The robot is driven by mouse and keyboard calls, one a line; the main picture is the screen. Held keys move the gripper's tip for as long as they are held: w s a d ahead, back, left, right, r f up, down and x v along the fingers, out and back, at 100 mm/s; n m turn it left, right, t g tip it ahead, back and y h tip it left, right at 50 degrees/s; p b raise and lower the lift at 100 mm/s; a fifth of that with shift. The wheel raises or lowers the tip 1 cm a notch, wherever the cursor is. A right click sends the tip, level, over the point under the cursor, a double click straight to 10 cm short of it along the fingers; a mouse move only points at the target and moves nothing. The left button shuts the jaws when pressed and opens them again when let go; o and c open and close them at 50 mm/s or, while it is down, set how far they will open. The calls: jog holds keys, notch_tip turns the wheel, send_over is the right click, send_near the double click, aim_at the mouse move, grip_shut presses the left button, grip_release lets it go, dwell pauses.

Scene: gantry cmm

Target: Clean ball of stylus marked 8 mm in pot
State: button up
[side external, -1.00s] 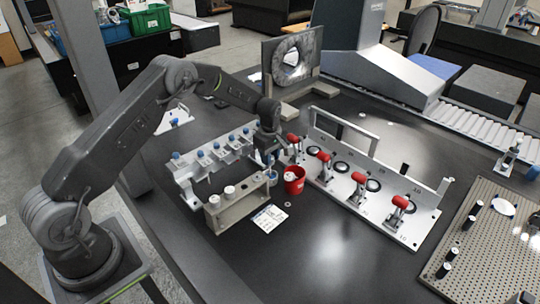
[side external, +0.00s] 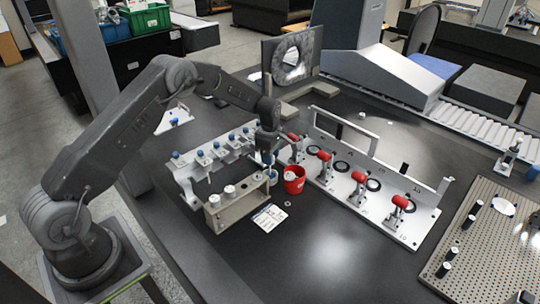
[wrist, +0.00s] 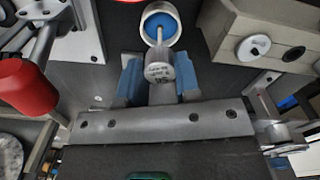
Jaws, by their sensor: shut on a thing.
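My gripper (wrist: 160,78) has its blue fingers shut on a stylus (wrist: 160,72), whose round grey end carries small lettering that I cannot read surely. Its thin stem points into a white-rimmed pot with a blue inside (wrist: 173,12) in the wrist view. The ball is hidden, and I cannot tell whether it touches the blue inside. Several blue-topped styli (side external: 201,156) hang in the pale rack (side external: 187,183).
A beige block (side external: 241,206) with white-capped items stands left of the pot, with a printed card (side external: 269,218) in front. A metal plate (side external: 330,188) with several red-handled clamps (side external: 358,177) lies to the right. The dark table front (side external: 310,250) is clear.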

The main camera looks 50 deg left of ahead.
jog(key=shift+s+f+n, duration=0.1)
jog(key=shift+n, duration=1)
jog(key=m, duration=1.1)
jog(key=shift+m, duration=0.3)
jog(key=n, duration=1.1)
jog(key=shift+n, duration=0.3)
